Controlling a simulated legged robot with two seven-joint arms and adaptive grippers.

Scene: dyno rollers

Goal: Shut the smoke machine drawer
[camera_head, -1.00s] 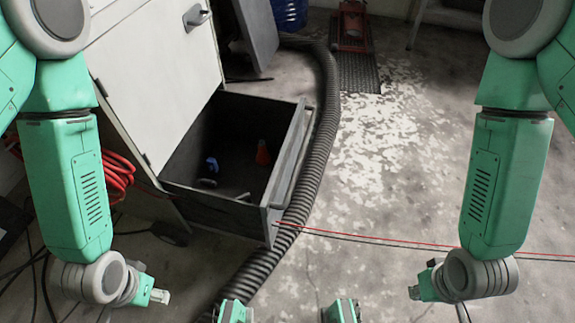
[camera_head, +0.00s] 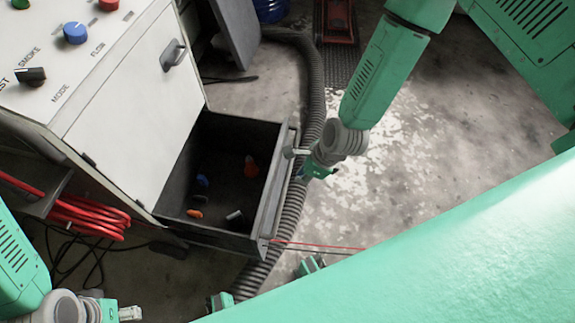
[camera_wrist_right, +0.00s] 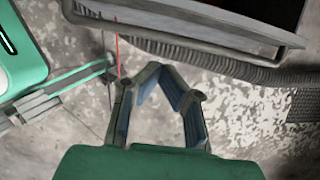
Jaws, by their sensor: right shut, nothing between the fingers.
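The smoke machine (camera_head: 135,110) is a white cabinet with coloured knobs at the upper left of the head view. Its dark drawer (camera_head: 218,239) stands pulled out, with several small blue, orange and grey items inside. The drawer's front handle bar shows in the right wrist view (camera_wrist_right: 185,33). My right gripper (camera_head: 313,172) is just outside the drawer front. In the right wrist view the shut fingers (camera_wrist_right: 172,80) point toward the handle, empty, with floor visible between them and the bar. My left gripper (camera_head: 125,313) is low at the left, away from the drawer; its fingers are unclear.
A ribbed black hose (camera_head: 314,95) runs along the floor beside the drawer front. Red coiled cable (camera_head: 90,215) hangs at the left of the cabinet. A red jack (camera_head: 338,20) stands at the back. A thin red line (camera_head: 320,246) crosses the floor. Floor to the right is open.

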